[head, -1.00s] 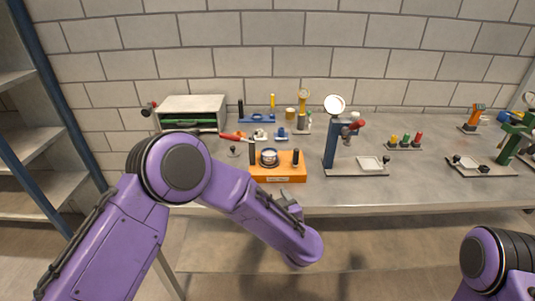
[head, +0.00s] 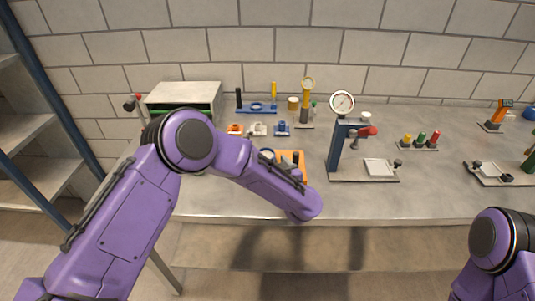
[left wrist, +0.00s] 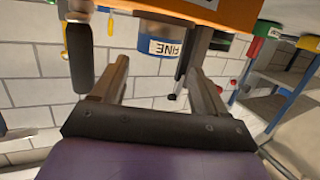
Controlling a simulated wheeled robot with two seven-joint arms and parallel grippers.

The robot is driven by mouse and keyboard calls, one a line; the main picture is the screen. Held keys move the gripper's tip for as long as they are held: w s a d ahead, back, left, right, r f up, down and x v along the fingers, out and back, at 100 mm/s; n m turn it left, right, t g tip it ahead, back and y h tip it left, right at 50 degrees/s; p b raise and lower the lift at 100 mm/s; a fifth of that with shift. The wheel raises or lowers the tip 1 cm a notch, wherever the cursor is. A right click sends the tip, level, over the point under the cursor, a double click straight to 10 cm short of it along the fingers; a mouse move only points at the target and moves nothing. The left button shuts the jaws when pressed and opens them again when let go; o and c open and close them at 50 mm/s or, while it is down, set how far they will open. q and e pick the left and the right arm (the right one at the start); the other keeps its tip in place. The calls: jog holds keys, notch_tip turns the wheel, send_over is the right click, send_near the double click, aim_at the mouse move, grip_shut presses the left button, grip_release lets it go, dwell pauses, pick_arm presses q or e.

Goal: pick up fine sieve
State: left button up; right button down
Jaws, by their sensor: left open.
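The fine sieve (left wrist: 163,40) is a round blue piece with a white label reading FINE, seen in the left wrist view at the orange stand (left wrist: 232,12). In the head view my left arm hides most of the orange stand (head: 291,154), and only a bit of the sieve's rim (head: 267,151) shows. My left gripper (left wrist: 157,66) is open and empty. Its two fingers point toward the sieve, one on each side of it in the picture, with no clear contact. The head view does not show the left fingers. My right gripper is out of view; only part of the right arm shows.
A press with a round gauge (head: 341,103) stands right of the stand. The table front between the press and the right-hand plate (head: 494,174) is clear.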

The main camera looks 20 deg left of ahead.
aim_at(263, 150)
pick_arm(q)
jog(key=p+x, duration=0.2)
jog(key=x, duration=0.4)
jog(key=shift+w+d+p, duration=0.1)
jog(key=shift+w+p, duration=0.05)
jog(key=shift+p, duration=0.2)
jog(key=c, duration=0.8)
jog(key=shift+c, duration=0.2)
